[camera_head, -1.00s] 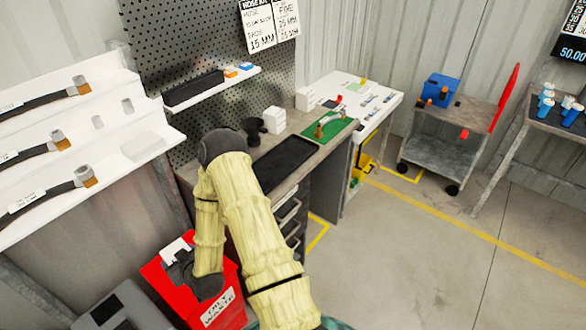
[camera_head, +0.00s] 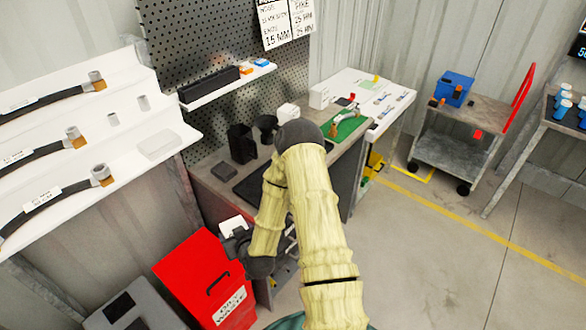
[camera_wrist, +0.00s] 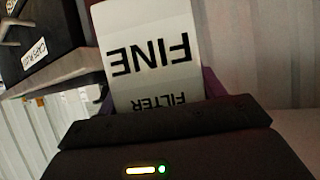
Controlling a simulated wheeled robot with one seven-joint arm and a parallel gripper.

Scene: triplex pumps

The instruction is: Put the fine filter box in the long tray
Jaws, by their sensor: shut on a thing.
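The fine filter box is white with black "FINE FILTER" lettering, upside down in the wrist view (camera_wrist: 155,58). My gripper (camera_wrist: 158,112) is shut on it. In the head view the white box (camera_head: 232,225) shows at my gripper (camera_head: 236,240), beside the red bin's top and below the bench top. My forearm partly hides the gripper there. A flat black tray (camera_head: 248,187), which looks like the long tray, lies on the bench; my arm covers much of it. I cannot see its inside clearly.
The red waste bin (camera_head: 200,275) stands close beside my gripper. On the bench are a black upright holder (camera_head: 242,145), a dark square piece (camera_head: 222,172) and a green mat (camera_head: 345,125). A shelf with a long black bin (camera_head: 208,83) overhangs the back.

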